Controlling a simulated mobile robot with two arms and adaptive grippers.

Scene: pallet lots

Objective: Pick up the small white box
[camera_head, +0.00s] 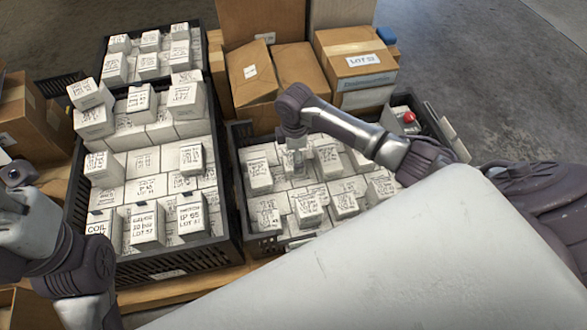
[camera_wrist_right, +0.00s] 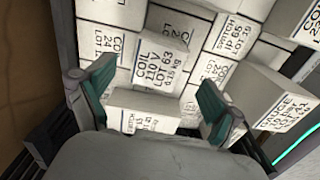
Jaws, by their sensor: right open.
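Many small white boxes with black print fill the right black crate (camera_head: 238,190) in the head view. My right gripper (camera_head: 295,160) points down into the back left part of this crate. In the right wrist view my right gripper (camera_wrist_right: 155,80) is open, its teal-lined fingers apart. A white box (camera_wrist_right: 143,112) lies between the fingers, partly hidden by the gripper body. A tilted white box marked COIL 110 V LOT 65 (camera_wrist_right: 160,60) lies just beyond it. I cannot tell whether the fingers touch either box. Links of my left arm show at the left edge; its gripper is not visible.
A larger black crate (camera_head: 232,235) of white boxes stands to the left, with some stacked higher. Brown cartons (camera_head: 262,18) stand behind the right crate. A red round object (camera_head: 409,117) sits at its back right. Grey floor (camera_head: 480,75) is clear at the right.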

